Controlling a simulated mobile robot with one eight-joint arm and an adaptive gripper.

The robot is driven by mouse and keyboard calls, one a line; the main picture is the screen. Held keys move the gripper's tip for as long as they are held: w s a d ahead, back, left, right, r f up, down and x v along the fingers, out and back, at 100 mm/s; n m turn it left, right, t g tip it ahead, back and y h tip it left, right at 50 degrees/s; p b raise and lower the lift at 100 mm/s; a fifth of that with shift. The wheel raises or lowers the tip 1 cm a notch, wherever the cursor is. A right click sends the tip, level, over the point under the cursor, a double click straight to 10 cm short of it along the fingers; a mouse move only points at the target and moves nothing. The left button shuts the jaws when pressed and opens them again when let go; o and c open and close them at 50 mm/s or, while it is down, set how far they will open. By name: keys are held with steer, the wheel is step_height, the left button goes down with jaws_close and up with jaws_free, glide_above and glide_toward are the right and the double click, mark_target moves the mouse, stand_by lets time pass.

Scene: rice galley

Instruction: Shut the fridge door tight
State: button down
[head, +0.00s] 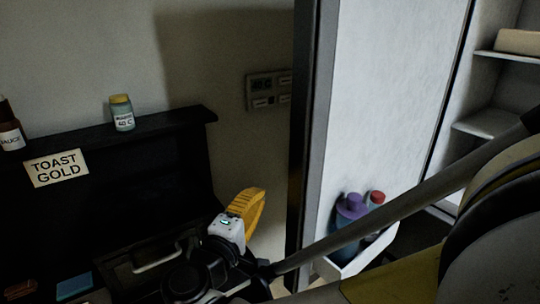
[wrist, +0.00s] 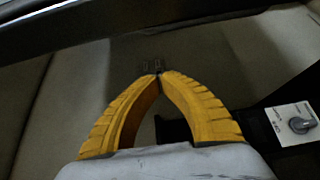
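The fridge door (head: 385,95) stands open in the head view, its pale inner face turned toward the right. Its dark edge (head: 303,130) runs upright near the middle of the picture. A white door bin (head: 352,265) holds a purple-capped bottle (head: 349,210) and a red-capped bottle (head: 375,200). The open fridge interior (head: 490,95) shows at the right. My gripper (head: 257,192) is left of the door edge, on its outer side, apart from it in the picture. In the wrist view my gripper (wrist: 160,75) has its yellow fingertips together with nothing between them.
A black stove unit (head: 110,180) with a sign reading "TOAST GOLD" (head: 56,168) stands at the left. A yellow-lidded jar (head: 122,113) and a sauce bottle (head: 10,125) are on its ledge. A wall panel (head: 267,90) is behind. A knob panel (wrist: 298,123) shows in the wrist view.

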steer(key=w+d+b, duration=0.3)
steer(key=w+d, duration=0.2)
steer(key=d, duration=0.1)
steer(key=shift+w+d, duration=0.2)
steer(key=shift+w, duration=0.1)
steer(key=shift+s, duration=0.1)
